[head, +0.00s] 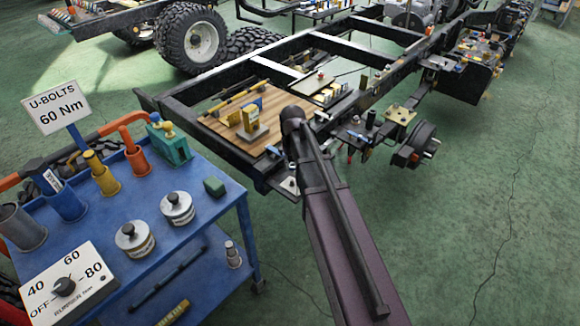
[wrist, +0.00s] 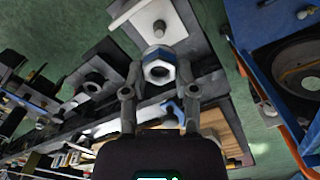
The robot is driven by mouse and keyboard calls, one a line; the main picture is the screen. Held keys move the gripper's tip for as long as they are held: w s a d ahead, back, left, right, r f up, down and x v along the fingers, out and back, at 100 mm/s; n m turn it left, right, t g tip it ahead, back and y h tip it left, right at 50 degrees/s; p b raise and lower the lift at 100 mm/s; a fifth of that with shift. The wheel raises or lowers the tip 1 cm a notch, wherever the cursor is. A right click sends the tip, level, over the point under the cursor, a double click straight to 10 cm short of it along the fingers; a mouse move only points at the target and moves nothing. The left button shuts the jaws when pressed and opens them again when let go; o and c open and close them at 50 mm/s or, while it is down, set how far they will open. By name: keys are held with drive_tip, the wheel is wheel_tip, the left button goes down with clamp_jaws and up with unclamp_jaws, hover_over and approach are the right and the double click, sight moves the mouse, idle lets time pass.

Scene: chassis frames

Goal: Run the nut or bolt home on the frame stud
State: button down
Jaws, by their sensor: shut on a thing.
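In the wrist view, my gripper (wrist: 159,82) is shut on a pale hex nut (wrist: 158,71) with a blue band on its far side. The nut's open hole faces the camera. Just beyond it, a short grey stud or bolt end (wrist: 159,29) shows on a light plate (wrist: 183,32) of the chassis frame. The nut looks close to this plate, but I cannot tell if they touch. Another threaded piece (wrist: 92,84) sits on a dark plate to the left. In the head view, my arm reaches the frame's near end and hides the gripper and nut.
The dark chassis frame (head: 178,112) carries a wooden board (head: 222,128) with small parts. A blue cart (head: 100,222) at left holds canisters, a dial box (head: 65,285) and a sign (head: 57,107) reading "U-BOLTS 60 Nm". Green floor (head: 480,220) is open at right.

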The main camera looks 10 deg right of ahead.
drive_tip(key=shift+w+f, duration=0.25)
drive_tip(key=shift+r, duration=0.1)
drive_tip(key=shift+f+b, duration=2.8)
drive_tip(key=shift+f+b, duration=1.1)
idle(2.4)
